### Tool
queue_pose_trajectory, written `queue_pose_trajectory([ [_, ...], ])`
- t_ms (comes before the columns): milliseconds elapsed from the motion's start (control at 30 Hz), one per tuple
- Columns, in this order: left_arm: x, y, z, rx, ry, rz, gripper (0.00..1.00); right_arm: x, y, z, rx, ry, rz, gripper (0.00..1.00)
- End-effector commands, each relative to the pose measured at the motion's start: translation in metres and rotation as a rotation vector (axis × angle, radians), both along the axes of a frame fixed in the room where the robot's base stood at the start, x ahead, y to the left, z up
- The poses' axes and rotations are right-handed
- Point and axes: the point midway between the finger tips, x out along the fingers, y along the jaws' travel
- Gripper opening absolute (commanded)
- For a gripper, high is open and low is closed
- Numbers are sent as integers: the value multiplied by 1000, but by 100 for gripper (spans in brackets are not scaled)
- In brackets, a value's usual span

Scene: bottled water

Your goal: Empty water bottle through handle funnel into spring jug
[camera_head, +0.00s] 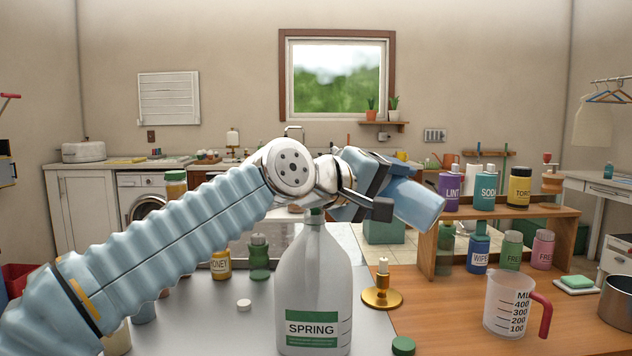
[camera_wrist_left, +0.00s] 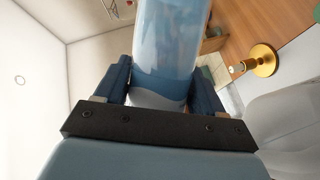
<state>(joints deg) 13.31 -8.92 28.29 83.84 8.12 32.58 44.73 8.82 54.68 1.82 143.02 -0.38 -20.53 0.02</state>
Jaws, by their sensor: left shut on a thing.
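The spring jug (camera_head: 318,265) is a clear, whitish jug with a green SPRING label, upright on the grey worktop at the centre. Its top is just below my left wrist; a pale edge also shows in the left wrist view (camera_wrist_left: 290,125). My left gripper (camera_wrist_left: 162,82) is shut on the water bottle (camera_wrist_left: 170,40), a clear bottle with blue liquid inside. I cannot make out the handle funnel. My right gripper is out of view.
A brass candle holder (camera_head: 382,290) stands right of the jug. A measuring cup (camera_head: 508,303) with a red handle and a steel pot (camera_head: 617,302) are farther right. A white cap (camera_head: 244,305) and a green cap (camera_head: 403,345) lie nearby. A wooden shelf (camera_head: 530,222) holds several bottles.

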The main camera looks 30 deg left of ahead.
Motion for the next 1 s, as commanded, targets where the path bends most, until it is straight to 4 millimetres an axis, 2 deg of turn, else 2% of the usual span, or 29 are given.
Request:
queue_pose_trajectory([
  [1000,0,-3,11,-112,10,1,12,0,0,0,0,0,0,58],
])
